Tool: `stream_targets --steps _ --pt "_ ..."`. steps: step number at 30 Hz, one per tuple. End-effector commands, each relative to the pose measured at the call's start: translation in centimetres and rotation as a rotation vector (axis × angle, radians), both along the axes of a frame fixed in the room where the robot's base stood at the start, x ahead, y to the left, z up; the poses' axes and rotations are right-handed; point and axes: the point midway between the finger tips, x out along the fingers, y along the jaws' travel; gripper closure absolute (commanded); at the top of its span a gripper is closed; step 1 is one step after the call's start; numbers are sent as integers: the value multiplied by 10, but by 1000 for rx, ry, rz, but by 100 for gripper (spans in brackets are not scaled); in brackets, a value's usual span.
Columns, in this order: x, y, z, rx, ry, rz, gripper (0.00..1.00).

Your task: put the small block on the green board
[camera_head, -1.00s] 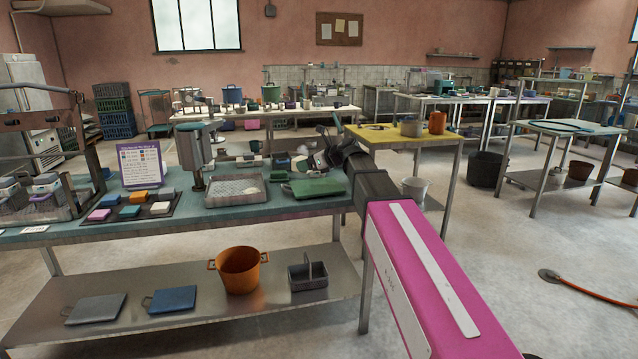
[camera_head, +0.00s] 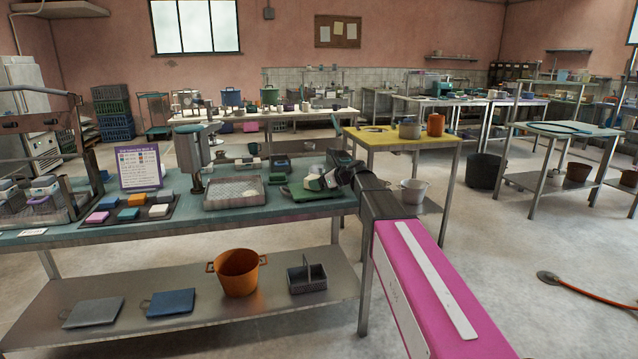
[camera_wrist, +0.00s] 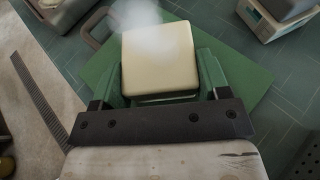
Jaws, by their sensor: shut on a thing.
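The small block (camera_wrist: 158,58) is pale cream with rounded edges, seen close up in the wrist view. My gripper (camera_wrist: 160,82) is shut on it, with a green finger on either side. The green board (camera_wrist: 245,85) lies behind and below the block in the wrist view. In the head view the green board (camera_head: 300,194) lies on the near table, and my gripper (camera_head: 318,180) is over its right part. I cannot tell whether the block touches the board. A whitish blur covers the block's far edge in the wrist view.
A grey tray (camera_head: 212,203) stands left of the board on the teal table (camera_head: 235,222). Several coloured blocks, such as an orange one (camera_head: 137,200), sit farther left near a purple-framed sign (camera_head: 138,167). Small devices stand behind the board.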

Motion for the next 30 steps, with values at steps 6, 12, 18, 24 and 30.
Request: stream_targets --steps 6,12,18,24,30 --pt "0 0 0 1 0 0 44" --pt "0 0 -3 0 0 0 15" --pt "0 0 -3 0 0 0 5" --pt "0 -1 0 0 0 -1 5" --pt "-14 -24 10 0 -1 -2 5"
